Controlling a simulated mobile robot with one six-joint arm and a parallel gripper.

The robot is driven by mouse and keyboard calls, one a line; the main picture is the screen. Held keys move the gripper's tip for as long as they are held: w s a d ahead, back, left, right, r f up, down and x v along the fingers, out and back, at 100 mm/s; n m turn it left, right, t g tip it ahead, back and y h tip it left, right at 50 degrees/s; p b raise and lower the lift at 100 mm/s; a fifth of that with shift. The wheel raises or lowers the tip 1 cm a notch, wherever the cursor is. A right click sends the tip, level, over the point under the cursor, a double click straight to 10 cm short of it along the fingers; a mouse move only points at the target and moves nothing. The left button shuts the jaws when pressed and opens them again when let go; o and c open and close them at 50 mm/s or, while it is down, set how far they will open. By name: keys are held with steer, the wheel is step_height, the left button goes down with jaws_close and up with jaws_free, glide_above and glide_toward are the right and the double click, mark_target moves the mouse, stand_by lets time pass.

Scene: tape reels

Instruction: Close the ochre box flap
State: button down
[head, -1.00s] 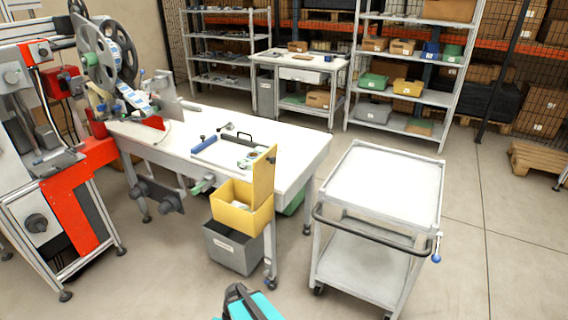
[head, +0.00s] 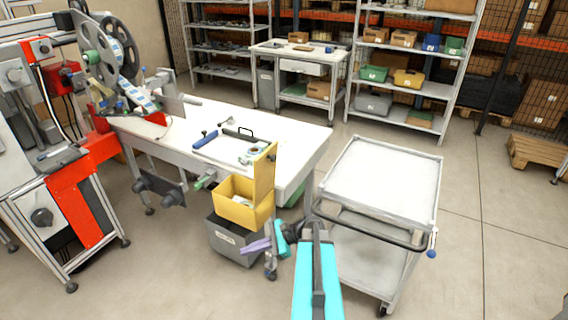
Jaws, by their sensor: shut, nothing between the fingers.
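The ochre box (head: 232,211) hangs at the near right corner of the white workbench, with its top open and something pale inside. Its flap (head: 264,173) stands upright along the box's right side. My gripper (head: 247,246) is shut and empty, its purple fingers pointing left. It shows below the ochre box, in front of the grey bin, and apart from the flap. My teal arm reaches up to it from the bottom of the picture.
A grey bin (head: 230,240) sits under the ochre box. The white workbench (head: 290,150) carries small tools. A white cart (head: 385,180) stands close on the right. Open floor (head: 480,260) lies beyond it.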

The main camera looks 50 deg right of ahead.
steer(key=s+d+r+m+t+h+p, duration=0.1)
steer(key=s+d+r+m+t, duration=0.3)
steer(key=d+r, duration=0.8)
steer(key=s+d+r+m+t+h+p, duration=0.2)
steer(key=s+d+r, duration=0.5)
steer(key=d+r, duration=0.6)
steer(key=m+t+h, duration=0.1)
steer(key=m+t, duration=0.1)
steer(key=t, duration=0.1)
steer(key=shift+s, duration=0.15)
steer(key=p, duration=0.4)
glide_toward(275, 158)
steer(key=x, duration=0.5)
steer(key=shift+w+d+f, duration=0.1)
steer(key=shift+w+f, duration=0.1)
steer(key=shift+w, duration=0.1)
steer(key=shift+w+f, duration=0.1)
steer(key=shift+w, duration=0.3)
